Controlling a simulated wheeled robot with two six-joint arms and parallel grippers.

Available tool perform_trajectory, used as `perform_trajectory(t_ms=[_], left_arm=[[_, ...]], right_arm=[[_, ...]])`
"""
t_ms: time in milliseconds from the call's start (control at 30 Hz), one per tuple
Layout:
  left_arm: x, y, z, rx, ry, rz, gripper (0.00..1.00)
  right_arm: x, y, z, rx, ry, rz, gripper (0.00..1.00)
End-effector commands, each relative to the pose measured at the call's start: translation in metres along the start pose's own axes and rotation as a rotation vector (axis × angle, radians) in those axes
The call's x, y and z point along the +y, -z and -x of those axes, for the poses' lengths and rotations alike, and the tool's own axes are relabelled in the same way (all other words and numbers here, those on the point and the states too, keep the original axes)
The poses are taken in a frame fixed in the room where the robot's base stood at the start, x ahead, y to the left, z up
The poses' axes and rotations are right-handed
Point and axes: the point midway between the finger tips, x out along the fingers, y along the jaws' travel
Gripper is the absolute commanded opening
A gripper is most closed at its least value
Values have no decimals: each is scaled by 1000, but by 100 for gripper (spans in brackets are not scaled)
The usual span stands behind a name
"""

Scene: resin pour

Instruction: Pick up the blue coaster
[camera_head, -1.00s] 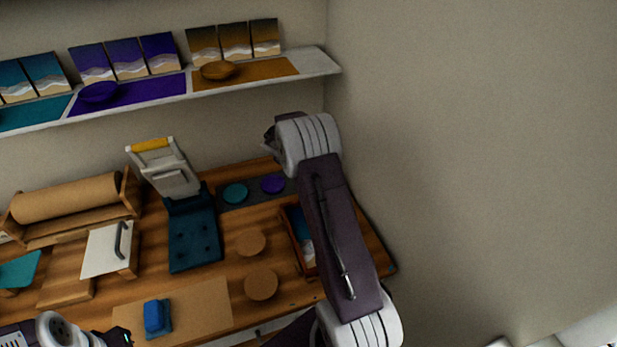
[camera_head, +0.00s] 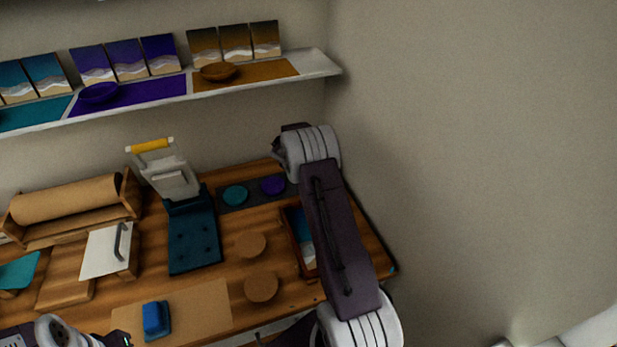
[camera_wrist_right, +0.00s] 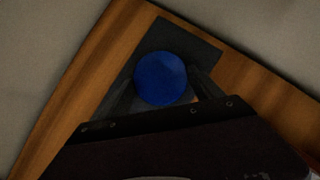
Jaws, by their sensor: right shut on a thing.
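The blue coaster (camera_wrist_right: 161,78), a round flat disc, shows in the right wrist view above a dark grey strip. My right gripper (camera_wrist_right: 163,88) is shut on it, one dark finger at each side. In the head view my right arm hides both the coaster and this gripper. A teal disc (camera_head: 235,195) and a purple disc (camera_head: 273,185) lie on the dark strip (camera_head: 254,191) at the back of the table. Part of my left gripper (camera_head: 115,338) shows at the bottom left edge; its fingers cannot be made out.
A framed tray (camera_head: 291,227) lies beside my right arm. Two round wooden discs (camera_head: 251,245) (camera_head: 261,287), a dark teal press (camera_head: 192,240) and a blue block (camera_head: 155,318) on a tan board (camera_head: 205,305) are to its left. Walls stand behind and right.

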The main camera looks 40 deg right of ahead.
Motion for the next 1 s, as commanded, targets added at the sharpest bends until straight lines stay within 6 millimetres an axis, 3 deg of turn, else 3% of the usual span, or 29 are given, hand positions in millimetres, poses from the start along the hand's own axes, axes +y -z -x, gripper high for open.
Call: perform_trajectory(t_ms=[167, 400, 800, 1000], left_arm=[[0, 0, 2, 0, 0, 0, 0], [0, 2, 14, 0, 0, 0, 0], [0, 1, 12, 0, 0, 0, 0], [0, 2, 14, 0, 0, 0, 0]], right_arm=[[0, -4, 6, -1, -1, 0, 33], [1, -25, 38, -4, -2, -2, 33], [-80, -17, 104, -2, 1, -2, 33], [-100, -14, 120, -1, 1, -1, 33]])
